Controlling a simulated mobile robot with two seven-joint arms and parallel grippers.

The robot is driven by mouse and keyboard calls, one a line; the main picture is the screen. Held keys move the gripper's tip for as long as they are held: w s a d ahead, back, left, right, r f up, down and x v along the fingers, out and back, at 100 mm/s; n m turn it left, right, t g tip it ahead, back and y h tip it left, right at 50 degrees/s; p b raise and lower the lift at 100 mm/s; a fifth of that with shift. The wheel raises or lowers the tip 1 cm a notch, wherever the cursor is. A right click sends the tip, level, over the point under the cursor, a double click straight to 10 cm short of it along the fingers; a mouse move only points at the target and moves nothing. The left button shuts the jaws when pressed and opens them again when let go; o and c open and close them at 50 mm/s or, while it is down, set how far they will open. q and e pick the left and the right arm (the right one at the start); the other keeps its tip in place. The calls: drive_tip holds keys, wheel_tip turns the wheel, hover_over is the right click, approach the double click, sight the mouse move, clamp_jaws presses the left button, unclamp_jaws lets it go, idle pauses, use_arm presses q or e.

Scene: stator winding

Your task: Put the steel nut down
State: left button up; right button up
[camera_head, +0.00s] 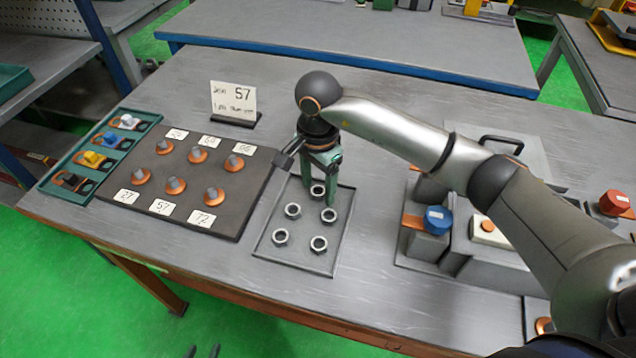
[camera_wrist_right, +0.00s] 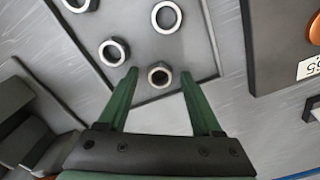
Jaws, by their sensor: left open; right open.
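Several steel nuts lie apart on a flat grey tray (camera_head: 302,227) on the bench. One steel nut (camera_head: 317,190) is at the tray's far end. In the right wrist view this nut (camera_wrist_right: 160,75) sits between my right gripper's (camera_wrist_right: 158,78) open fingertips, with gaps on both sides. It appears to rest on the tray. In the head view my right gripper (camera_head: 322,187) points down over the tray's far end and partly hides it. My left gripper (camera_head: 203,351) shows only as two dark, separated tips at the bottom edge, away from the bench.
A dark board (camera_head: 225,205) with copper terminals and number cards is left of the tray. A teal tray (camera_head: 72,192) with coloured lugs is further left. A sign (camera_head: 233,101) reading 57 stands behind. A grey fixture (camera_head: 470,240) is at right.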

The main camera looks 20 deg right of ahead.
drive_tip(key=shift+r, duration=0.1)
wheel_tip(320, 180, up, 12)
idle(0.5)
drive_tip(key=shift+s, duration=0.1)
